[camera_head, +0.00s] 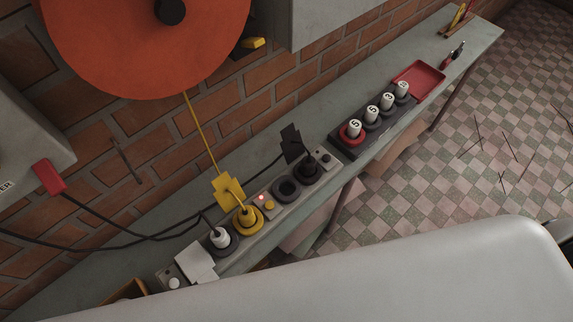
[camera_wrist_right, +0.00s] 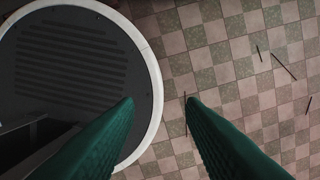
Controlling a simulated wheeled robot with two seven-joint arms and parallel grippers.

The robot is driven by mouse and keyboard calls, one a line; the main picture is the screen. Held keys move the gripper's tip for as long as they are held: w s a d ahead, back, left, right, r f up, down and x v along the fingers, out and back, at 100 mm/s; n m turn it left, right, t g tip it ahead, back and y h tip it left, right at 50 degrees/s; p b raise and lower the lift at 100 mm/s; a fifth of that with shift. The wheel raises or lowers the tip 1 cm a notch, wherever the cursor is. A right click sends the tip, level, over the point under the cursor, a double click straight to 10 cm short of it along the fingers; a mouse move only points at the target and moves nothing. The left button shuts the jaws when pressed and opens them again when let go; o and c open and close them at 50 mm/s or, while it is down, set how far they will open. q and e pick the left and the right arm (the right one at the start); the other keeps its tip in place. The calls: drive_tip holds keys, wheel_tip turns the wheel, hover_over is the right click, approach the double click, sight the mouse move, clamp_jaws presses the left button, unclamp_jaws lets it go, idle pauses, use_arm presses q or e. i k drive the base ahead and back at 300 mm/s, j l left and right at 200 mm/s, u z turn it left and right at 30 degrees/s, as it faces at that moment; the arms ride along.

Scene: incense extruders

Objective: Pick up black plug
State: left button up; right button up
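The black plug (camera_head: 308,166) sits in the right socket of a grey power strip (camera_head: 272,205) on the long grey bench. A black tag (camera_head: 291,143) and a dark cable are beside it. My right gripper (camera_wrist_right: 159,101) shows in the right wrist view as two green fingers standing apart with nothing between them. It points down over the tiled floor and a dark round disc with a white rim, away from the plug. My left gripper is in neither view.
A dark rack with several numbered white pieces (camera_head: 371,114) and a red tray (camera_head: 419,78) stand farther along the bench. A brick wall runs behind.

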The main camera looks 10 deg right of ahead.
sight(308, 167)
drive_tip(key=k+l+u, duration=0.15)
drive_tip(key=l+u, duration=0.15)
drive_tip(key=u, duration=0.15)
drive_tip(key=k+l+u, duration=0.15)
drive_tip(key=u, duration=0.35)
drive_tip(key=k+l+u, duration=0.25)
drive_tip(key=u, duration=0.2)
drive_tip(key=k+l, duration=0.25)
